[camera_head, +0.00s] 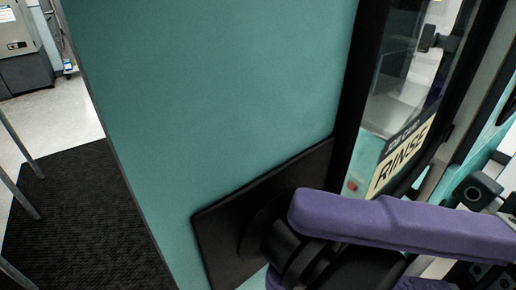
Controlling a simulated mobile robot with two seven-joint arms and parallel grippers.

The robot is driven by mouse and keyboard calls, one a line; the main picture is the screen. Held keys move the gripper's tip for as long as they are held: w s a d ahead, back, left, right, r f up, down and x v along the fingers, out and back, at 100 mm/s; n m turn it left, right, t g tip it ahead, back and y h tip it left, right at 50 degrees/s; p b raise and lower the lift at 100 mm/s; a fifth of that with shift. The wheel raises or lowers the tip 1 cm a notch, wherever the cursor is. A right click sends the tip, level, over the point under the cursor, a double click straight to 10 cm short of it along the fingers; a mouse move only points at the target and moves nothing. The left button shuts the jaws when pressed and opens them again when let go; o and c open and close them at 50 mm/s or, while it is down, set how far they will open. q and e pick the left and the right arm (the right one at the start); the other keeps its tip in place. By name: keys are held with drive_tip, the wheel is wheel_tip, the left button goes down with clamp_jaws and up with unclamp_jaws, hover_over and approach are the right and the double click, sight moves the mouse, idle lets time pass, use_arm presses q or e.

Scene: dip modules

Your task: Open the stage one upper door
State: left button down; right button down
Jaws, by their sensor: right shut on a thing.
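A tall glass door (381,115) in a dark frame stands on the right of the head view. It carries a label reading "RINSE" (402,158). I cannot tell from the label whether this is the stage one upper door. My right arm crosses the lower right, with a purple link and black joints, and hides the bottom of the door. My right gripper is at the crowded lower right edge, mostly hidden. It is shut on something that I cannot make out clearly. My left gripper is not in view.
A wide teal panel (215,85) fills the middle, with a black plate (222,225) low on it near my arm. A dark floor mat (75,215) lies at left, and a grey machine (20,50) stands in the far left corner. Dark grey fittings (477,190) crowd the right edge.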

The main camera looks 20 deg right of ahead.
drive_tip(key=c, duration=0.5)
unclamp_jaws()
drive_tip(key=b+v, duration=0.2)
drive_tip(key=v, duration=0.8)
drive_tip(key=shift+b, duration=0.35)
